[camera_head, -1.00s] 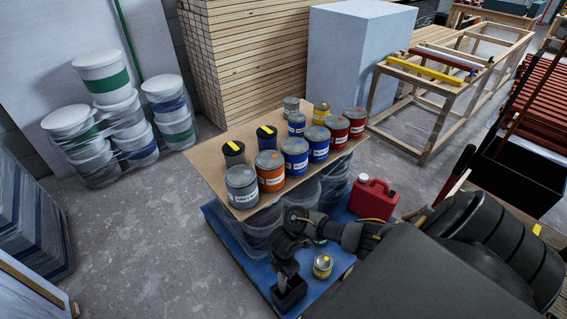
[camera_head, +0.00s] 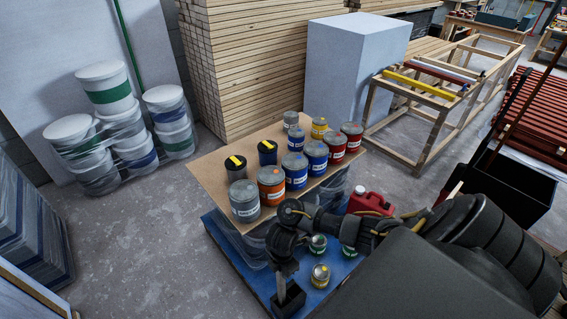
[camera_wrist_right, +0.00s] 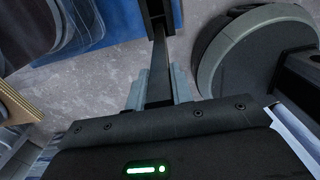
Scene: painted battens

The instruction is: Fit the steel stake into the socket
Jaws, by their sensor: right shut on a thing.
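The steel stake (camera_wrist_right: 158,70) is a narrow dark-grey bar between the fingers of my right gripper (camera_wrist_right: 158,90) in the right wrist view. In the head view my right gripper (camera_head: 281,274) points down, and a grey length (camera_head: 281,287) shows below it. A black box-like piece, apparently the socket (camera_head: 291,301), stands on the blue pallet under the gripper. The grey length overlaps its opening; I cannot tell whether the stake's tip is inside or just above. A black frame (camera_wrist_right: 155,14) shows at the stake's far end in the wrist view. My left gripper is not in view.
A board (camera_head: 215,177) with several paint cans is stacked on the blue pallet (camera_head: 228,243), close behind my right arm.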

